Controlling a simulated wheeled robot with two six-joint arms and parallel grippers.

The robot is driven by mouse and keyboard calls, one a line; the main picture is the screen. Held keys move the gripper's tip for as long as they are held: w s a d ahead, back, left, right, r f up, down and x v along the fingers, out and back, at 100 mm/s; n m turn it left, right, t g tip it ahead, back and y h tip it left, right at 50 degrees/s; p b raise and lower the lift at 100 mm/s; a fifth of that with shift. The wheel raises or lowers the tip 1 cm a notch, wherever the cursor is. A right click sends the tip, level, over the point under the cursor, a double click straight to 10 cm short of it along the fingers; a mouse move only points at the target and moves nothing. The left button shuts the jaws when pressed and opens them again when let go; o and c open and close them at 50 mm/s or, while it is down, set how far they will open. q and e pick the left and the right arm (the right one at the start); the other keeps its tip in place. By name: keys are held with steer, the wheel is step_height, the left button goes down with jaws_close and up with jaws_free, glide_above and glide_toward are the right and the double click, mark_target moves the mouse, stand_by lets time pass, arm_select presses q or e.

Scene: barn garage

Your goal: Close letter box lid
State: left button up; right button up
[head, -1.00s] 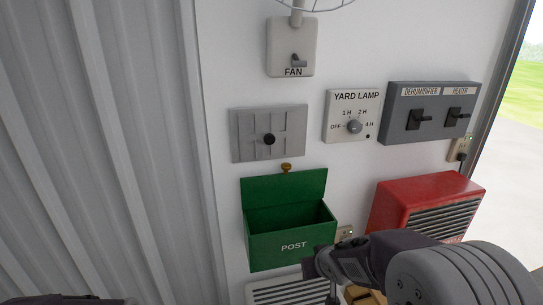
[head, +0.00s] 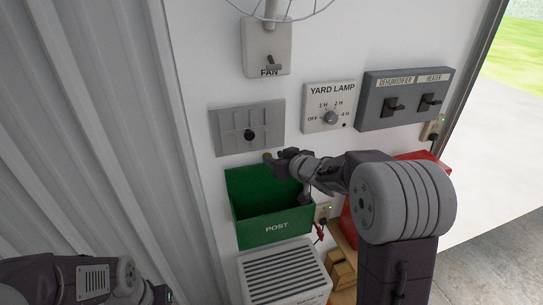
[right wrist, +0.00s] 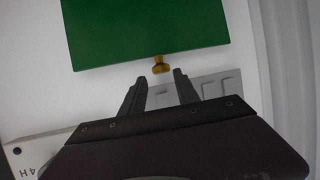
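The green letter box (head: 275,231), marked POST, is on the white wall in the head view. Its lid (head: 250,190) stands raised against the wall, leaving the box open at the top. A brass knob (right wrist: 160,64) sits at the lid's edge. My right gripper (head: 281,159) is at the lid's upper edge, close to the knob and partly covering it. In the right wrist view my right gripper (right wrist: 157,82) is open, with the knob just ahead of the gap between its fingers. My left arm is at the lower left; its finger state is not clear.
The yard lamp dial (head: 330,117) and dark switch box (head: 401,100) are to the right. A white vented unit (head: 284,276) is below the letter box, and a red heater is partly hidden behind my arm.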

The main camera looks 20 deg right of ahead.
mark_target(266, 154)
steer(key=x, duration=0.3)
steer(key=shift+a, duration=0.15)
jaws_close()
steer(key=shift+r, duration=0.15)
stand_by(1.2)
